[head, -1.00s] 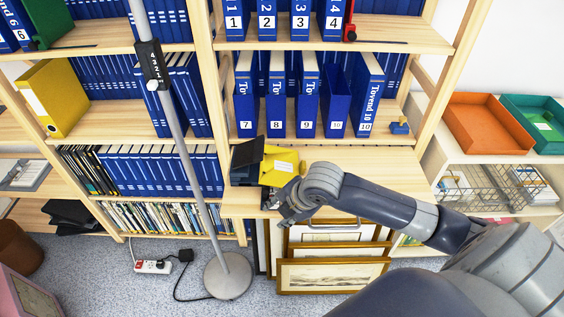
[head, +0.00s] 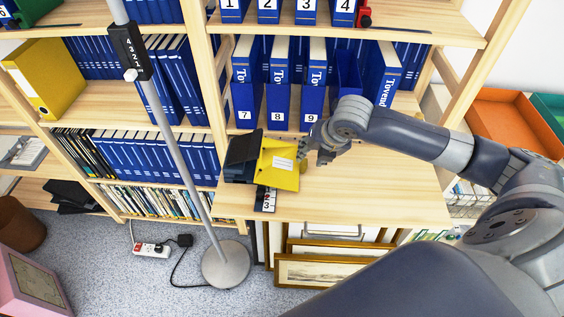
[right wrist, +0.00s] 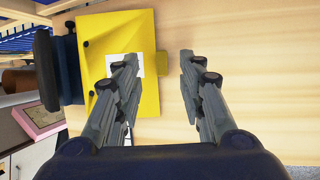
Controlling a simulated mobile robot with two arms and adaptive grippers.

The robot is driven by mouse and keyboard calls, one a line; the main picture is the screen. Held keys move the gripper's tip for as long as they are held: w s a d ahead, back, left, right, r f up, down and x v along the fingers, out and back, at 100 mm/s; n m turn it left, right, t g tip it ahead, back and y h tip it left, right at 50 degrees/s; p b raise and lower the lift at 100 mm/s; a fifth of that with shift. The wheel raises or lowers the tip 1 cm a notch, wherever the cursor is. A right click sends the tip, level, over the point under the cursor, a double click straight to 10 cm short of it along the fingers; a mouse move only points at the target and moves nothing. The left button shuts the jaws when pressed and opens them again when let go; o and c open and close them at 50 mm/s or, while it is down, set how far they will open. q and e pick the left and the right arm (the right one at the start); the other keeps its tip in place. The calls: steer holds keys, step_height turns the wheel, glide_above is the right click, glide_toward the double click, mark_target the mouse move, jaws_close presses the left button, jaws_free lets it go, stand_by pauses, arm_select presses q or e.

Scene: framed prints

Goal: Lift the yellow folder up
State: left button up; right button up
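A yellow folder (head: 280,170) with a white label is at the left end of the wooden desk surface, next to a black object (head: 240,158). My right gripper (head: 308,158) is just right of the folder's upper right edge. In the right wrist view the folder (right wrist: 135,100) fills the left middle, with a small yellow tab on its right edge. That tab lies between the open fingers of the right gripper (right wrist: 158,62). The left finger overlaps the folder and label in the picture; I cannot tell whether it touches. Nothing is held. My left gripper is not in view.
Another yellow binder (head: 45,78) stands on the left shelf. Blue numbered binders (head: 280,85) stand above the desk surface (head: 370,195), which is clear to the right. A grey pole (head: 180,145) rises in front of the shelves. Framed prints (head: 320,270) lean below.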

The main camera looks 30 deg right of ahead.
mark_target(305, 161)
steer(key=shift+w+d+f, duration=0.1)
steer(key=shift+w+f, duration=0.1)
steer(key=shift+f, duration=0.2)
steer(key=x, duration=0.4)
steer(key=shift+f, duration=0.1)
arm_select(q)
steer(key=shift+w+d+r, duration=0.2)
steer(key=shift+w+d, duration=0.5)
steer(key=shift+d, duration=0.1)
arm_select(e)
steer(key=shift+w+f, duration=0.15)
steer(key=shift+f, duration=0.2)
steer(key=shift+c, duration=0.6)
jaws_close()
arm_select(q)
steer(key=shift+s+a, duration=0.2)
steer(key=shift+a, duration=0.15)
